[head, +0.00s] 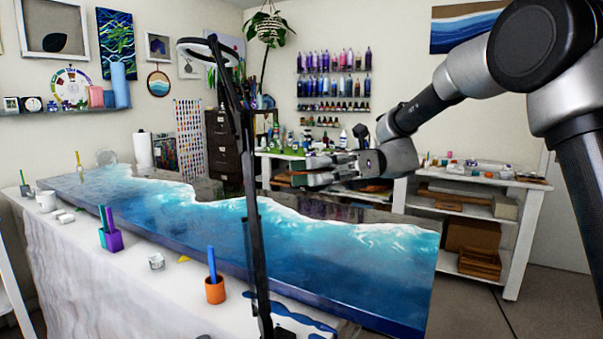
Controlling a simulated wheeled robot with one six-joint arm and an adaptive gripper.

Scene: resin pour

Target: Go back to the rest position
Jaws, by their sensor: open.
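My gripper (312,170) shows in the head view at the end of my arm, which reaches in from the right. It is open and nothing shows between its fingers. In the picture it lies over the far edge of the blue-and-white resin slab (335,265), with the back shelves behind it. I cannot tell its exact height above the slab. The slab lies lengthwise on the white-covered table (120,285).
A black lamp stand (250,215) rises in front of the slab. An orange cup (215,291), a purple holder (112,241) and a small clear cup (156,262) stand along the near table edge. A white shelf unit (515,240) stands at right; floor shows beside it.

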